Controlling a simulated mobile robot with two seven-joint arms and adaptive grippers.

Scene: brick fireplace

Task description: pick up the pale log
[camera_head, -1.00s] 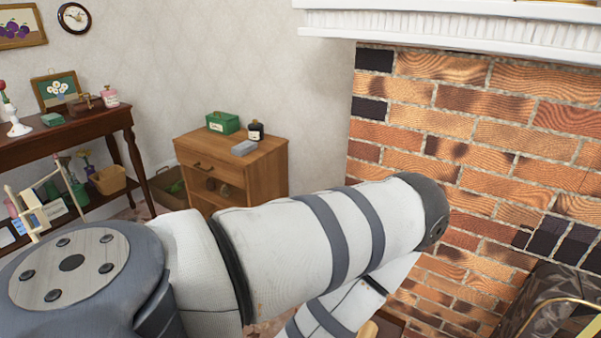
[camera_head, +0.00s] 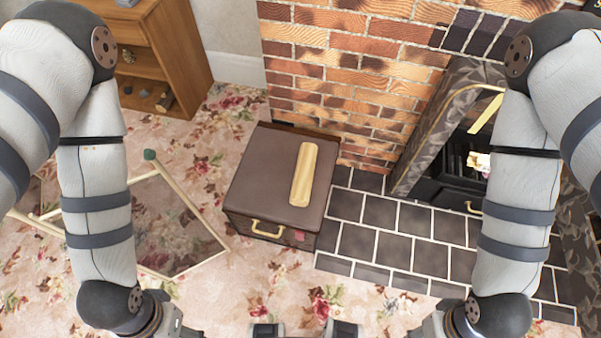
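The pale log (camera_head: 305,173) lies on top of a brown box (camera_head: 262,165) with a brass-coloured handle, right of the middle of its lid. My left gripper (camera_head: 266,331) and my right gripper (camera_head: 343,329) show only in part at the bottom edge, in front of the box. Both are apart from the log and the box. Their fingers are mostly cut off by the frame, so I cannot tell whether they are open or shut.
A brick fireplace wall (camera_head: 335,60) stands behind the box. The firebox (camera_head: 455,160) and dark tiled hearth (camera_head: 390,245) are to the right. A pale-framed panel (camera_head: 175,235) lies on the floral carpet (camera_head: 215,285) to the left. A wooden cabinet (camera_head: 165,50) stands at the back left.

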